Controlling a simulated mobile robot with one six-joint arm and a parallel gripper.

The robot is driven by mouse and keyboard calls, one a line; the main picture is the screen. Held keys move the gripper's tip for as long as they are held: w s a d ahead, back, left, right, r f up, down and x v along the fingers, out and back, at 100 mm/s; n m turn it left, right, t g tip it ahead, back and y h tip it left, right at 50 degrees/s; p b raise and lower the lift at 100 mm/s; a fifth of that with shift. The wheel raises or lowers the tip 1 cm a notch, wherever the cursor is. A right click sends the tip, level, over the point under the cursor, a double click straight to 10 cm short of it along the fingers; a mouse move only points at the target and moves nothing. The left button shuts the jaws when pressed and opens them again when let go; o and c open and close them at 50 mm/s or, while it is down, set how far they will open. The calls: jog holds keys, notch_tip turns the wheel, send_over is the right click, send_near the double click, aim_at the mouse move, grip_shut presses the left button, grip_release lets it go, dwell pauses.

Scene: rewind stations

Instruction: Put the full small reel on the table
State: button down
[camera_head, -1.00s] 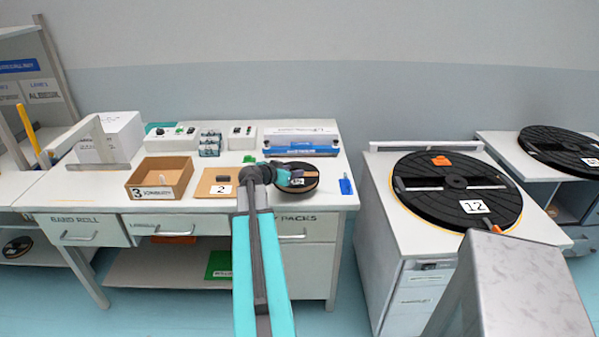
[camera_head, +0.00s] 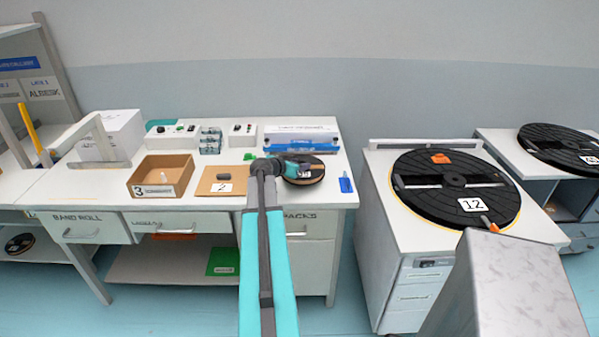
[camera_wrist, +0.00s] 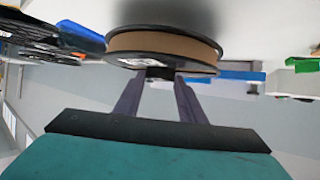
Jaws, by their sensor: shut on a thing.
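The full small reel (camera_head: 309,174) is black with a brown wound band. It is at the right part of the white table (camera_head: 97,193), between the square brown board and a small blue item. My gripper (camera_head: 292,169) reaches it from the left. In the wrist view my gripper (camera_wrist: 158,82) is shut on the near edge of the reel (camera_wrist: 165,43), whose brown winding shows between two black flanges. The reel lies about flat. I cannot tell whether its underside touches the table.
An open brown box (camera_head: 161,177) marked 3 and a brown board (camera_head: 222,181) marked 2 lie left of the reel. A blue and white device (camera_head: 301,138) stands behind it. A blue item (camera_head: 346,184) lies to its right. A large black turntable (camera_head: 455,187) stands farther right.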

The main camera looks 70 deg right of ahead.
jog(key=shift+d+f+p, duration=0.15)
jog(key=shift+f+p, duration=0.5)
jog(key=shift+f, duration=1.1)
jog(key=c, duration=1.2)
grip_release()
jog(key=shift+f, duration=0.1)
jog(key=shift+o, duration=0.2)
jog(key=b+v, duration=0.3)
jog(key=v, duration=0.9)
jog(key=shift+s, duration=0.15)
